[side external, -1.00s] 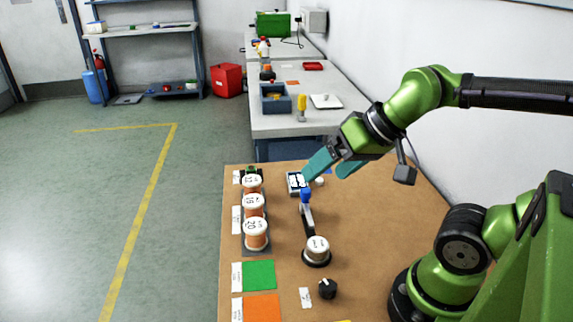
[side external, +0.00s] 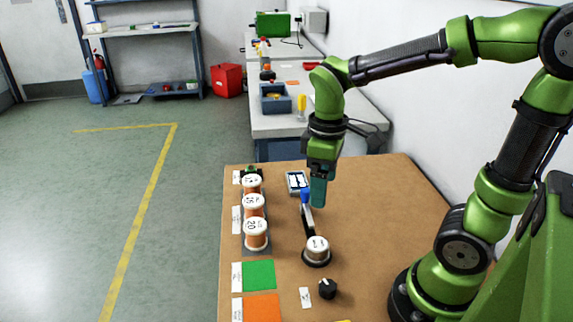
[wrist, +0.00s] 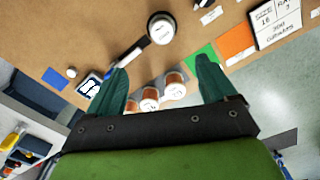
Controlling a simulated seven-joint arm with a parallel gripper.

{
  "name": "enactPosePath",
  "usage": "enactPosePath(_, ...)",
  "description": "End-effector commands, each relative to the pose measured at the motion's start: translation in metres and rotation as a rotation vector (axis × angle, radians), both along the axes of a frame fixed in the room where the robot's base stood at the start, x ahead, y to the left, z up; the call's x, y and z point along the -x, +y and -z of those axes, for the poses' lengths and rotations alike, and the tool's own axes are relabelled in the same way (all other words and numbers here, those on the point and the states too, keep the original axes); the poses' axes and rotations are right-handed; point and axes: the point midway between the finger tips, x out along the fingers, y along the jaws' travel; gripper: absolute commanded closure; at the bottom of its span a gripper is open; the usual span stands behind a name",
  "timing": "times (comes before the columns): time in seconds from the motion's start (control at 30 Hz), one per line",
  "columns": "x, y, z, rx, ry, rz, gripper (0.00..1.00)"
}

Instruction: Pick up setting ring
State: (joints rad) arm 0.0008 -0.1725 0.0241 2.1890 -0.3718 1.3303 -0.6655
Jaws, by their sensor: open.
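A small pale round piece (wrist: 71,72), which may be the setting ring, lies flat on the brown table near the square display device (wrist: 90,86) in the wrist view. In the side view my gripper hides its spot. My gripper (side external: 318,205) points down above the table, beside the blue-ended dark arm (side external: 307,216). In the wrist view its teal fingers (wrist: 162,65) are apart with nothing between them held. The pale piece is outside the fingers, to the left.
Several orange spools (side external: 256,233) stand in a row at the table's left. A white-topped spool (side external: 318,249) stands on a black base, with a black knob (side external: 327,288) nearer. Green (side external: 259,275) and orange (side external: 261,306) squares lie at front left. The table's right side is clear.

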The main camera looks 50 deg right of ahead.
Motion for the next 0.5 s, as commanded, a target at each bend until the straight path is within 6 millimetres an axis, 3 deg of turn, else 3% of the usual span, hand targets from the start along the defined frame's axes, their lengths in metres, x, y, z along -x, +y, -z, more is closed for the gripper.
enactPosePath(0.5, 0.001, 0.001, 0.101, -0.002, 0.004, 0.000, 0.16)
